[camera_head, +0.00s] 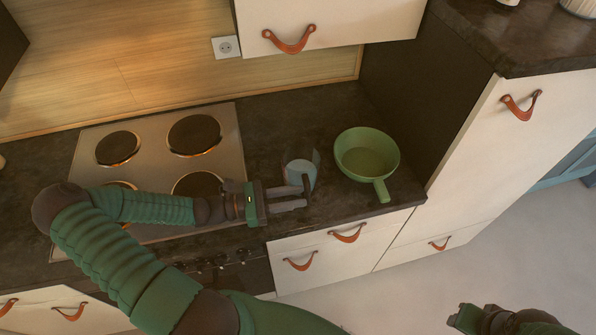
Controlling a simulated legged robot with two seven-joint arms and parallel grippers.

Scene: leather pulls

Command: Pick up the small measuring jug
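The small measuring jug (300,170) is pale blue and see-through, and stands on the dark worktop between the hob and a green pan. My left gripper (306,194) reaches in from the left at the jug's near side. Its two dark fingers are apart with a gap between them. The farther finger overlaps the lower part of the jug in the picture and hides some of it; I cannot tell if it touches. My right gripper (468,318) is low at the right, over the floor and far from the jug; its fingers are not clear.
The green pan (366,152) stands right of the jug, its handle towards the front edge. The hob (158,158) lies left, under my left arm. A wall cupboard (330,20) hangs above, and a tall dark side panel (425,95) bounds the worktop at right.

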